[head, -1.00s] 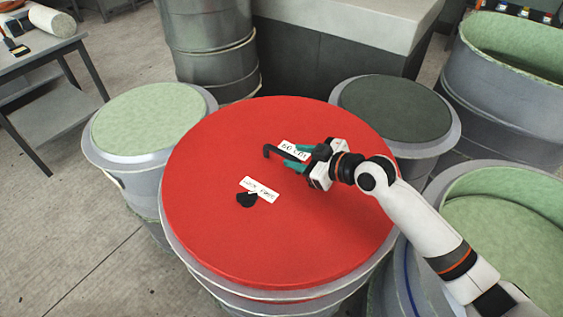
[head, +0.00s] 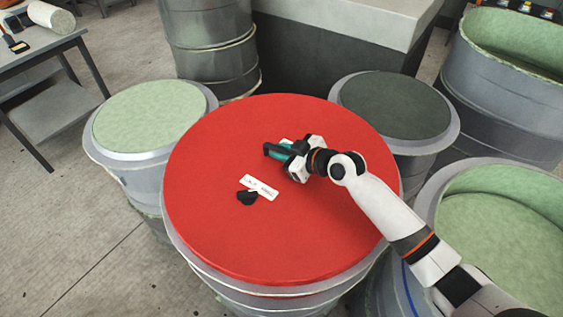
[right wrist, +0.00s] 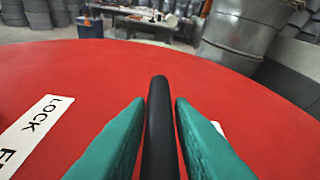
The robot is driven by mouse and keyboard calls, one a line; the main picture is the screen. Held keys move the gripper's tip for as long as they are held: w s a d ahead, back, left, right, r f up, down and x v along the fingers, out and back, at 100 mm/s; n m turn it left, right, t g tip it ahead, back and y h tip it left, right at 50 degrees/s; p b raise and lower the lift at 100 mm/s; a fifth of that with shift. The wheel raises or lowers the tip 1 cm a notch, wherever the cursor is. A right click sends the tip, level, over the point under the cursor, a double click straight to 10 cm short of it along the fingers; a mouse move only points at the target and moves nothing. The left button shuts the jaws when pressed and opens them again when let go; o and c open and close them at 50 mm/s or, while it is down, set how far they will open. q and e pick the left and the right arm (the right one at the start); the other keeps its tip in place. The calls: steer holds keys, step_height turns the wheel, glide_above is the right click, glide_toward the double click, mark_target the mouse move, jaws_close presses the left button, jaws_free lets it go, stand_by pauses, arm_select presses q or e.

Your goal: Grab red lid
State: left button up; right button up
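The large round red lid (head: 215,150) lies on a grey mould in the middle of the head view. A black bar handle rises from its top; its far end (head: 268,149) shows past my right gripper. In the right wrist view the black handle (right wrist: 160,120) stands upright between two teal fingers. My right gripper (head: 284,151) is closed in around this handle, with a finger close against each side. It also shows in the right wrist view (right wrist: 160,105). The gripper hides part of the handle and one white label. My left gripper is not in view.
A white label (head: 260,188) and a black tab (head: 247,198) lie on the lid. Moulds with green (head: 150,115) and dark (head: 397,107) tops stand close beside it. Another open green mould (head: 510,230) is at right. A metal drum (head: 212,50) stands behind, a table (head: 45,55) at far left.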

jaws_close()
stand_by(1.0)
steer(key=shift+w+r, duration=0.15)
